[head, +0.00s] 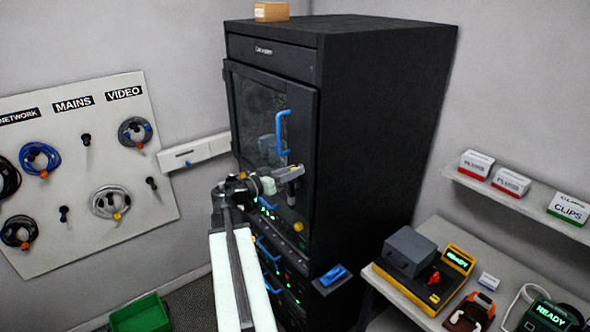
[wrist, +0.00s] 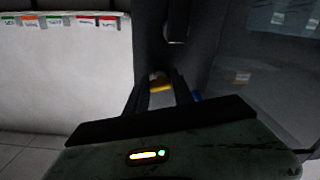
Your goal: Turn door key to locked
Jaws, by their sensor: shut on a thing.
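The black cabinet (head: 375,130) has a glass door (head: 258,110) with a blue handle (head: 281,132). The door looks shut or nearly so. My gripper (head: 290,175) is at the door's front edge, just below the handle. In the wrist view my gripper (wrist: 160,84) has its two dark fingers around a small yellow and pale piece, which looks like the door key (wrist: 159,85). The fingers are shut on it. They hide most of the key, so its turn angle and any lock marks cannot be read.
A pegboard (head: 75,205) with coiled cables hangs at left. A green bin (head: 141,315) stands on the floor. A bench (head: 420,310) with a yellow tester (head: 425,285) and a shelf (head: 520,190) with boxes are at right. Blue cables show low in the cabinet.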

